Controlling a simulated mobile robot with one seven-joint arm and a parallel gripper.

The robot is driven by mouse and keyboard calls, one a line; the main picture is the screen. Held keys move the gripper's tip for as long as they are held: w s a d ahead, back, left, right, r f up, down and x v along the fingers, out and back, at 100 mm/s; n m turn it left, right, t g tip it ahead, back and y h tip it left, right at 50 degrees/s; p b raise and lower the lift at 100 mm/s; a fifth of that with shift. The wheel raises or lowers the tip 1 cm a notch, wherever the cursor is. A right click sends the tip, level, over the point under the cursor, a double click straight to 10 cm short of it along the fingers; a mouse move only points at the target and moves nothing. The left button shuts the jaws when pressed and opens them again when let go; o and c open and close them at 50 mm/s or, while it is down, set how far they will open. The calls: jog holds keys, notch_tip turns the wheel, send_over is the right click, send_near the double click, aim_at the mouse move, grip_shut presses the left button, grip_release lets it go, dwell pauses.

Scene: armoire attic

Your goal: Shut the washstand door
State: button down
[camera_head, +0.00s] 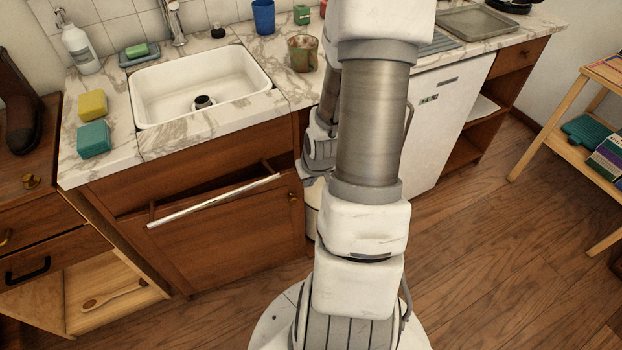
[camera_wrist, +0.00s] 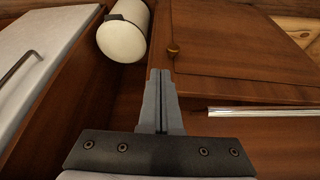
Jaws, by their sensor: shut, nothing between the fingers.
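The washstand door (camera_head: 225,235) is a brown wooden panel below the white sink (camera_head: 200,90), with a small brass knob (camera_head: 292,196) near its right edge. It looks flush or nearly flush with the front; I cannot tell if a small gap is left. In the wrist view the door (camera_wrist: 240,40) fills the upper right, with its knob (camera_wrist: 173,50) just beyond my fingertips. My gripper (camera_wrist: 160,73) is shut and empty, pointing toward the knob side of the door; contact cannot be told. My arm hides the gripper in the head view.
A metal towel bar (camera_head: 215,200) sticks out from the washstand front above the door. A white cylindrical container (camera_wrist: 123,40) stands beside the door's knob side. A white appliance (camera_head: 450,115) with a handle is to the right. Wooden floor (camera_head: 480,250) is clear on the right.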

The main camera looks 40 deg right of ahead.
jog(key=w+d+f+b, duration=0.2)
jog(key=w+f, duration=0.2)
jog(key=w, duration=0.1)
jog(key=shift+w+f, duration=0.2)
jog(key=shift+w, duration=0.05)
